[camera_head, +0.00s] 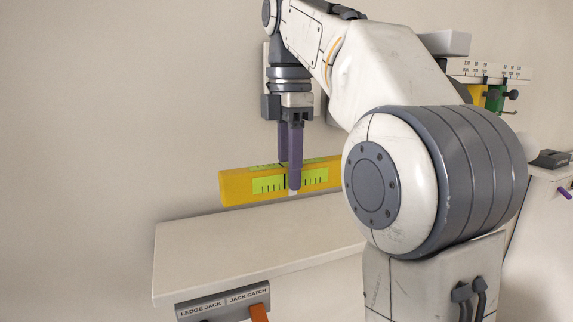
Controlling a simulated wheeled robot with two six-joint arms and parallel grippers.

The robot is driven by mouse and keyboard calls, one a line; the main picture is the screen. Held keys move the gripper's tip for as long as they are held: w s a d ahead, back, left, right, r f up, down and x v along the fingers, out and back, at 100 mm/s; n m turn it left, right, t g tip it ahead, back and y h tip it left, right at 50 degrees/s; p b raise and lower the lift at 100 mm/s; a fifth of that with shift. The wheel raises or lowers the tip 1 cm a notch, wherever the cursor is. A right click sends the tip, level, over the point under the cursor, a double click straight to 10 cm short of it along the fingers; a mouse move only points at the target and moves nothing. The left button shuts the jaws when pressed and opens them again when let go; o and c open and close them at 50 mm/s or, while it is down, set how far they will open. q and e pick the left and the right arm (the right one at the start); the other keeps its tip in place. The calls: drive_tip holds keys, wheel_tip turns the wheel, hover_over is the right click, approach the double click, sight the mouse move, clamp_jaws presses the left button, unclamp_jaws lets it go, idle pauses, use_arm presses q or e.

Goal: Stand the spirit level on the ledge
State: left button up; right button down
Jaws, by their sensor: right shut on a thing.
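The yellow spirit level (237,187) with green scale panels is in the middle of the head view. My right gripper (292,190) points down and is shut on the spirit level, with its purple fingers on either side of it. The level is held long side across, looking slightly tilted up to the right. It appears above the rear part of the pale ledge (230,243); I cannot tell whether it touches. The level's right end is hidden behind my right arm. My left gripper is not in view.
Under the ledge's front edge is a panel labelled LEDGE JACK and JACK CATCH (222,303) with an orange lever (259,313). A scale rail (490,70) with yellow and green pieces is on the wall at right. The ledge's left part is clear.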

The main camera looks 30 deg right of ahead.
drive_tip(key=shift+a, duration=0.25)
drive_tip(key=shift+w, duration=0.1)
wheel_tip(320, 180, down, 5)
drive_tip(key=b, duration=0.4)
drive_tip(key=shift+d+f, duration=0.1)
drive_tip(key=shift+f, duration=0.05)
drive_tip(key=shift+f+b, duration=0.2)
drive_tip(key=shift+b, duration=0.15)
drive_tip(key=shift+f+b, duration=0.4)
drive_tip(key=shift+f, duration=0.1)
drive_tip(key=shift+f, duration=0.15)
idle(0.6)
drive_tip(key=shift+c, duration=2.2)
unclamp_jaws()
